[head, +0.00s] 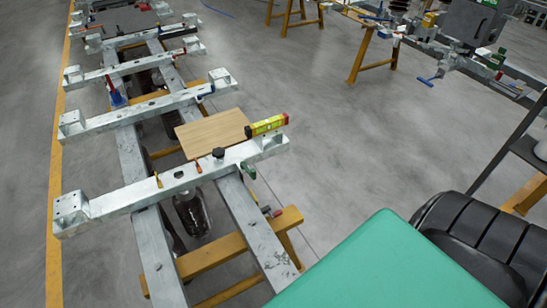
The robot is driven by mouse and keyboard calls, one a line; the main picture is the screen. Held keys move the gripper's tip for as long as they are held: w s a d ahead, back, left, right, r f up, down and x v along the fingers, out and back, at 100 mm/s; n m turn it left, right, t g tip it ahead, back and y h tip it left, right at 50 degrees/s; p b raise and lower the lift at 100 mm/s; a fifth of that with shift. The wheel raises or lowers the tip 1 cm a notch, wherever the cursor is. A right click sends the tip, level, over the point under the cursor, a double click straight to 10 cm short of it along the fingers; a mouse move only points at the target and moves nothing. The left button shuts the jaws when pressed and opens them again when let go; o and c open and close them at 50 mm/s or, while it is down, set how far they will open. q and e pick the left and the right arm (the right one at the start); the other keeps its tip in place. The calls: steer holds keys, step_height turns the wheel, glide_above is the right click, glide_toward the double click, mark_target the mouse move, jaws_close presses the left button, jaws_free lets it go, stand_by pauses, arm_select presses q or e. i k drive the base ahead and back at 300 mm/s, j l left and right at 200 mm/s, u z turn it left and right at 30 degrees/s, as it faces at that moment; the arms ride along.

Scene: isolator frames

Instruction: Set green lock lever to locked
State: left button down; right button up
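A small green lever (248,170) sits at the side of the nearest galvanised steel crossbeam (115,201), right of a black knob (219,153). It is too small to tell whether it is in its locked position. Neither of my grippers is in view.
The steel frame rests on yellow trestles (212,256). A yellow level (266,126) and a wooden board (212,134) lie by the crossbeam. A teal surface (390,265) and a black ribbed object (480,235) fill the lower right. Grey floor between is clear.

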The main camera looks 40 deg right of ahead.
mark_target(252, 172)
steer(key=z, duration=1)
